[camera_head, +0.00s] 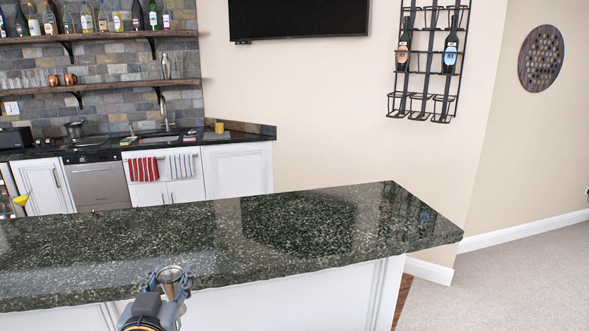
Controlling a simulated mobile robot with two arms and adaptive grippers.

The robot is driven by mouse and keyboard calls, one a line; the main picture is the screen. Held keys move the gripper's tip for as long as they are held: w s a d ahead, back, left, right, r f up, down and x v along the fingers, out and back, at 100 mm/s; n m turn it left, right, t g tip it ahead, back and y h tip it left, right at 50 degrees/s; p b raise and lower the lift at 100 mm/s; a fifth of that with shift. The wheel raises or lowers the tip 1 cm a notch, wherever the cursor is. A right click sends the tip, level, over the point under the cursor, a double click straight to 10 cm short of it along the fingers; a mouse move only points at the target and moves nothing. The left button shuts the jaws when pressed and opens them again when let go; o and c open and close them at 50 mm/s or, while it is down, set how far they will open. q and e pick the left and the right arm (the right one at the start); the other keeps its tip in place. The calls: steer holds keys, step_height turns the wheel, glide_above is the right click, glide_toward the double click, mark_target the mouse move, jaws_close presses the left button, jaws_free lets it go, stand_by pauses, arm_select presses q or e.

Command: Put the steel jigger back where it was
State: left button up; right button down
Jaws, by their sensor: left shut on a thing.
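My left gripper (169,283) comes in at the bottom of the head view, just at the near edge of the dark granite bar counter (330,235). It is shut on the steel jigger (170,273), a small silvery cup whose open rim faces up. The gripper's fingers hide the jigger's lower part. The jigger appears upright; I cannot tell its exact height relative to the counter top. My right gripper is not in view.
The bar counter top is bare, with free room all along it. Behind it are a back counter with a sink, a red striped towel (143,169), and shelves of bottles and glasses (100,85). A wall wine rack (430,60) hangs at the upper right.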

arm_select(q)
steer(key=s+d+f+h, duration=0.1)
steer(key=s+d+f, duration=0.2)
steer(key=s+f, duration=1.1)
steer(key=shift+s+d+m+h, duration=0.2)
steer(key=shift+s+m+h, duration=0.2)
steer(key=shift+s, duration=0.85)
